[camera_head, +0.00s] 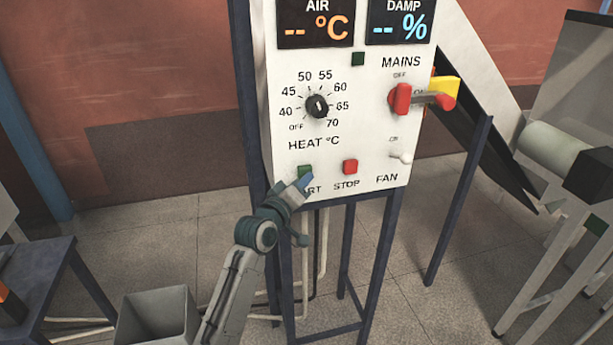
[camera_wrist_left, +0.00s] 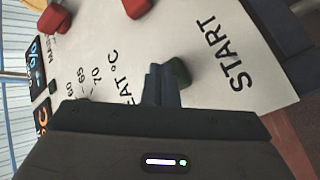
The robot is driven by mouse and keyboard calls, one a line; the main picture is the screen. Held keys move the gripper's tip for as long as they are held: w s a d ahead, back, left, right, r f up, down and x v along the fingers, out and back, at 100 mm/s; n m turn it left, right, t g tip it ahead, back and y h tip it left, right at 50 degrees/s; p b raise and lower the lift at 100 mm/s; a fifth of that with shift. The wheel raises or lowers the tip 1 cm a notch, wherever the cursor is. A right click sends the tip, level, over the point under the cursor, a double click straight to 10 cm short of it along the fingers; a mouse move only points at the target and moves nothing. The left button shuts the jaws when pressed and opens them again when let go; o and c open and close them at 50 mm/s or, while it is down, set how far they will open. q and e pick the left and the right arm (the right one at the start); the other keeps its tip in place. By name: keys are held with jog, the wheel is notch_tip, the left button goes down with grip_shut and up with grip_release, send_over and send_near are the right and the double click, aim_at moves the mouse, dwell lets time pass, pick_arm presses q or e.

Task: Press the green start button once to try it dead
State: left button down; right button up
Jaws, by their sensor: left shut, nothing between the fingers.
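The green start button (camera_head: 304,170) sits at the lower left of the white control panel (camera_head: 340,160), above the partly covered START label. My left gripper (camera_head: 305,181) is shut and empty, with its fingertips right at the button's lower edge in the head view. In the left wrist view the closed fingertips (camera_wrist_left: 161,72) overlap the side of the green button (camera_wrist_left: 178,73). I cannot tell whether they touch it. The red stop button (camera_head: 350,166) is to its right. The AIR and DAMP displays (camera_head: 316,25) show only dashes. My right gripper is not in view.
The heat dial (camera_head: 317,106) is above the buttons. A red mains switch (camera_head: 402,98) with a yellow part (camera_head: 446,88) and a fan toggle (camera_head: 401,157) are on the right. A grey bin (camera_head: 157,318) and a dark table (camera_head: 48,285) stand at lower left.

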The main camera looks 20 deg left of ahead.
pick_arm(q)
jog(key=shift+s+d+p, duration=0.45)
jog(key=shift+s+d, duration=0.05)
jog(key=shift+s, duration=0.3)
jog(key=shift+d, duration=0.1)
jog(key=s+d, duration=0.1)
jog(key=s+p, duration=0.1)
jog(key=s+d, duration=0.1)
jog(key=s, duration=0.1)
jog(key=shift+d, duration=0.3)
dwell(0.5)
